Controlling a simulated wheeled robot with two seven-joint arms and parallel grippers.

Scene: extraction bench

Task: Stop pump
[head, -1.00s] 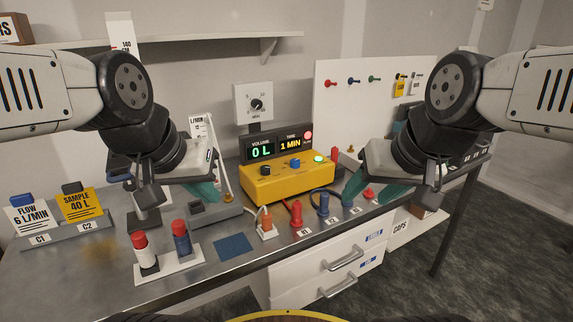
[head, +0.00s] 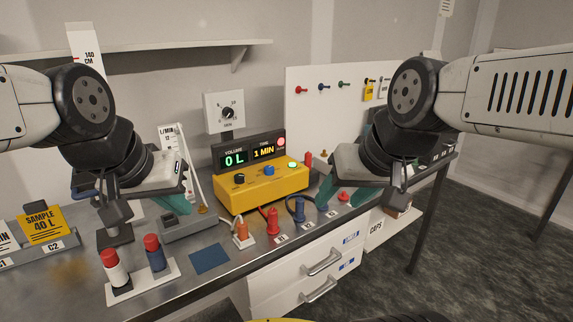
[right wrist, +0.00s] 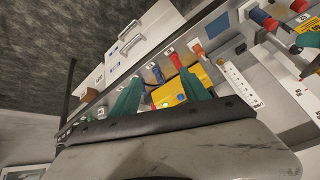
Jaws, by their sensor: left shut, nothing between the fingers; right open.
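The yellow pump box (head: 262,190) stands on the bench in the head view, with a dark knob (head: 239,179), a blue knob (head: 268,170) and a lit green button (head: 292,165) on top. The display (head: 248,152) behind it reads volume 0 L and time 1 MIN, with a red lamp (head: 281,142). My left gripper (head: 180,206) is shut and empty, left of the box. My right gripper (head: 325,197) is open and empty, right of the box. In the right wrist view the yellow box (right wrist: 170,92) shows between its teal fingers (right wrist: 160,85).
Red (head: 272,221) and blue (head: 299,209) plugs stand at the bench front. A grey tray-like device (head: 188,228) lies under my left gripper. A blue pad (head: 210,259) leaves some free room.

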